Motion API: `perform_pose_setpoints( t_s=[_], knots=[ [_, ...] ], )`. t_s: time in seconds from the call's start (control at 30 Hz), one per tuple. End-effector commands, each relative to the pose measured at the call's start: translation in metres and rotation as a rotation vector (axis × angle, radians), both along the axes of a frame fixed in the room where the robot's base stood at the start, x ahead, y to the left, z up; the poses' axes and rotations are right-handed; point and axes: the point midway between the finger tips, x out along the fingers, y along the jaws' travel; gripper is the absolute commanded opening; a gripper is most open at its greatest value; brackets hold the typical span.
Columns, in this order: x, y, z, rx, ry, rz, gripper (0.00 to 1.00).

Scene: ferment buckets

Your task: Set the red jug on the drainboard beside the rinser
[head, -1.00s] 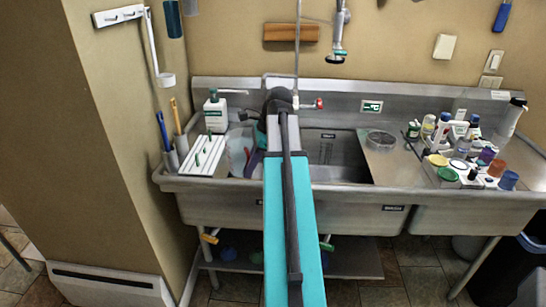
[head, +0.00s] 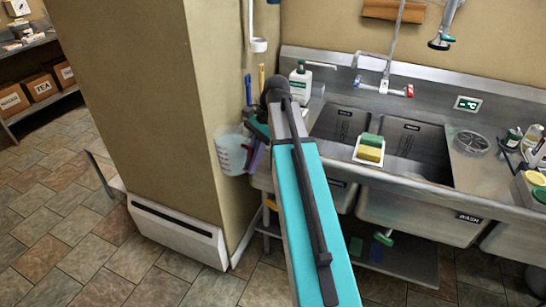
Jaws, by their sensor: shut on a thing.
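A translucent, whitish jug (head: 230,152) with faint markings hangs at the left of my gripper (head: 254,150), in front of the beige wall pillar and left of the sink. My gripper is shut on the jug; the exact grip is partly hidden behind my arm. I cannot see a clear red colour on the jug. The round rinser (head: 470,143) is set in the steel drainboard (head: 470,175) right of the basins. The jug is well apart from both.
Two steel basins (head: 415,140) lie between the jug and the drainboard. A caddy (head: 365,160) with green and yellow sponges sits at the sink's front. Bottles and jars crowd the drainboard's right end (head: 535,180). A soap bottle (head: 301,85) stands at the back left.

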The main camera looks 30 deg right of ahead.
Motion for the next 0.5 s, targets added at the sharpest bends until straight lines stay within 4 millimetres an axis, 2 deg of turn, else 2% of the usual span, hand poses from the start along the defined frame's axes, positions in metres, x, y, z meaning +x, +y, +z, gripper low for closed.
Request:
perform_pose_setpoints(
  t_s=[0.03, 0.5],
  knots=[
    [0.007, 0.012, -0.001, 0.003, -0.001, 0.043, 0.00],
    [0.050, 0.109, -0.022, 0.003, -0.001, 0.401, 0.00]
  ],
)
